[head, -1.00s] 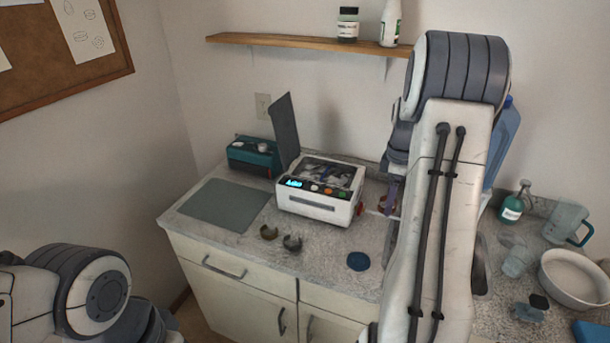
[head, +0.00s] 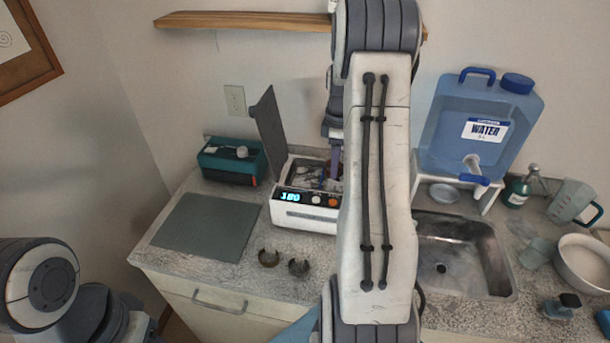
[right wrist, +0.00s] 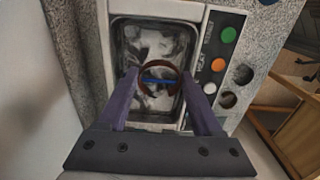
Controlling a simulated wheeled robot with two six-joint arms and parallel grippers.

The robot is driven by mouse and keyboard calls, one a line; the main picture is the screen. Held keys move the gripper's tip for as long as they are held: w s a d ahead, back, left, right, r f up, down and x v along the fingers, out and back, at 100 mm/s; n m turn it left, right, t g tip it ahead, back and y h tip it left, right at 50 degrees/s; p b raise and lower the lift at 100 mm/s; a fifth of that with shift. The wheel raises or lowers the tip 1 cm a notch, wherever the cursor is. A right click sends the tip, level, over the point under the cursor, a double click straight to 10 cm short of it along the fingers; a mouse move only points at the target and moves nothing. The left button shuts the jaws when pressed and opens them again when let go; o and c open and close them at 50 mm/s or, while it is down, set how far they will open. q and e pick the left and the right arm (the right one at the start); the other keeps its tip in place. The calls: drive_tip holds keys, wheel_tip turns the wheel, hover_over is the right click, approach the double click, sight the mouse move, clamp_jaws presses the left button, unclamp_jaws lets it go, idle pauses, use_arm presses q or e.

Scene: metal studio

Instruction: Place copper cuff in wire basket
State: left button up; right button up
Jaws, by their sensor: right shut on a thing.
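The copper cuff (right wrist: 145,72) is a brown open ring between the purple fingers of my right gripper (right wrist: 160,76). The right gripper is shut on it, over the open tank of the white cleaner (right wrist: 206,50). In the head view, the right gripper (head: 335,165) hangs above the cleaner (head: 304,217), partly behind my own arm. A thin blue bar shows through the ring. The wire basket is not clear among the grey reflections in the tank, and I cannot tell the cuff's height above it. My left gripper is out of view.
The cleaner's dark lid (head: 268,133) stands open at its left. Two open cuffs, one brassy (head: 268,258) and one grey (head: 299,267), lie in front. A grey mat (head: 205,228), a teal box (head: 232,161), a sink (head: 465,265) and a water jug (head: 480,125) are around.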

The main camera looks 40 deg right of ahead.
drive_tip(key=w+a+f, duration=0.1)
drive_tip(key=w, duration=0.1)
drive_tip(key=w+a+f+p, duration=0.1)
drive_tip(key=w+f, duration=0.1)
drive_tip(key=w+a+f+p, duration=0.1)
drive_tip(key=w+a, duration=0.1)
drive_tip(key=shift+w+f, duration=0.2)
drive_tip(key=shift+w, duration=0.05)
wheel_tip(320, 180, down, 4)
drive_tip(key=shift+r+p, duration=0.1)
drive_tip(key=shift+p, duration=1)
drive_tip(key=shift+f, duration=0.25)
drive_tip(key=shift+f, duration=0.2)
drive_tip(key=o, duration=1.1)
drive_tip(key=shift+c, duration=0.2)
drive_tip(key=shift+r, duration=0.1)
